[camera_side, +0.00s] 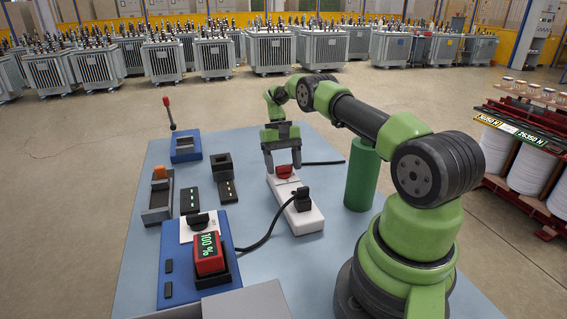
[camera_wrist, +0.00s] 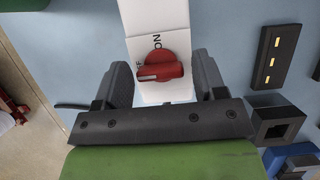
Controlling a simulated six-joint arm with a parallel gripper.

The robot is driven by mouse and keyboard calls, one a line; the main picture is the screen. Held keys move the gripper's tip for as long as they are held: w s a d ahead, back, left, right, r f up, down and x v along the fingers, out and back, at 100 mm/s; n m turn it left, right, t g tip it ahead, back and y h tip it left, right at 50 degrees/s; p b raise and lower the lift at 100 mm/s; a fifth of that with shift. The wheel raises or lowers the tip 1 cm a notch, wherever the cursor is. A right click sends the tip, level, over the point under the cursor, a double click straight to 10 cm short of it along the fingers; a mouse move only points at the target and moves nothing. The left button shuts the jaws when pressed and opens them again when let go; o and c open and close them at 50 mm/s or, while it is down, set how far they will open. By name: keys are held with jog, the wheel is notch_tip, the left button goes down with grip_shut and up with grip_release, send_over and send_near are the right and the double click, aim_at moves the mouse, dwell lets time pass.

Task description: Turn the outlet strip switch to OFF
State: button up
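The white outlet strip (camera_side: 300,218) lies on the blue-grey table, with a black plug (camera_side: 302,199) in its near part. Its red rotary switch (camera_side: 284,171) is at the far end. In the wrist view the red switch (camera_wrist: 160,67) has a pale pointer line and sits by dark lettering that reads ON, with another label partly hidden by the knob. My gripper (camera_side: 282,163) is over the far end of the strip, fingers pointing down. In the wrist view its two fingers (camera_wrist: 163,85) are apart on either side of the switch, with gaps to it.
A blue unit with a red display reading 100 % (camera_side: 208,252) stands at front left, its black cable (camera_side: 262,240) running to the plug. Black holders (camera_side: 223,178), an orange-topped part (camera_side: 160,173) and a blue box with a red lever (camera_side: 185,146) stand left. A green cylinder (camera_side: 362,176) stands right.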

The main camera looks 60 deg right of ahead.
jog(key=shift+o, duration=0.4)
jog(key=shift+r, duration=0.1)
jog(key=shift+d+r, duration=0.1)
jog(key=shift+r, duration=0.2)
notch_tip(320, 180, up, 9)
jog(key=shift+r, duration=0.1)
